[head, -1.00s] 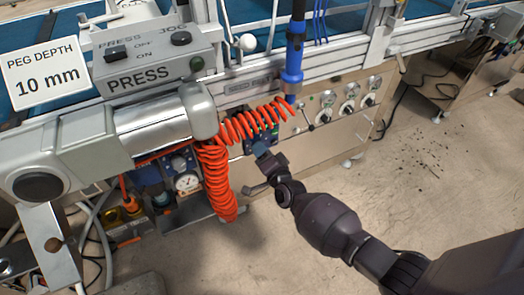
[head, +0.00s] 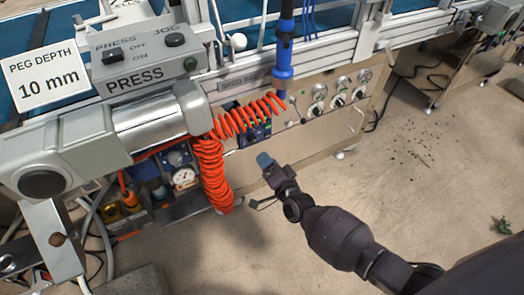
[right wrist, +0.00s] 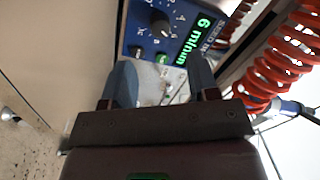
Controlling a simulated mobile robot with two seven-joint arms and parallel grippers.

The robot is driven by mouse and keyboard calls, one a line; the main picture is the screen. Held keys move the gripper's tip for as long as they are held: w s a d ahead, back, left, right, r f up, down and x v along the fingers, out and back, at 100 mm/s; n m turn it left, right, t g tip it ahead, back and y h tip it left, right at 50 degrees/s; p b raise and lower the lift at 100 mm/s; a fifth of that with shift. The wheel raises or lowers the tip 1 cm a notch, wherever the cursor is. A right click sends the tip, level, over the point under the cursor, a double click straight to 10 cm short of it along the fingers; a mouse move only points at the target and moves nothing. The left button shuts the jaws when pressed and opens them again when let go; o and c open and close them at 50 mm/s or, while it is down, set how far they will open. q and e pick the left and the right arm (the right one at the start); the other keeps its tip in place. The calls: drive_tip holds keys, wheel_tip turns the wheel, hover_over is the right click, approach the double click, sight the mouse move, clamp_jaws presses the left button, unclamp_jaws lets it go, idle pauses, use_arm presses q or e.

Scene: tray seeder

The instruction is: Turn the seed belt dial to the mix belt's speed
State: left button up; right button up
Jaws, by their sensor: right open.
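In the right wrist view, a blue control box (right wrist: 135,42) carries a round dark dial (right wrist: 158,22) with a scale around it. Its green display (right wrist: 190,42) reads 6 m/min; the lettering beside it is only partly legible. The box also shows in the head view (head: 258,133), partly behind an orange coiled hose. My right gripper (head: 266,162) is below and in front of the box, apart from it. In the right wrist view my right gripper (right wrist: 163,88) is open and empty, its blue-grey fingers pointing toward the box. My left gripper is not in view.
The orange coiled hose (head: 212,175) hangs just left of my right gripper. A blue hanging tool (head: 283,62) is above it. Several black knobs (head: 338,100) sit on the steel panel to the right. A press unit (head: 150,130) fills the left.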

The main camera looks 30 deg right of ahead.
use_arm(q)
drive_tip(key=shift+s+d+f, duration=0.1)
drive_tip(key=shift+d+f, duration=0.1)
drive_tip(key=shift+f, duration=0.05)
use_arm(e)
drive_tip(key=shift+s, duration=1.55)
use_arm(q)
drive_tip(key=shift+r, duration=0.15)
use_arm(e)
drive_tip(key=shift+d+f, duration=0.1)
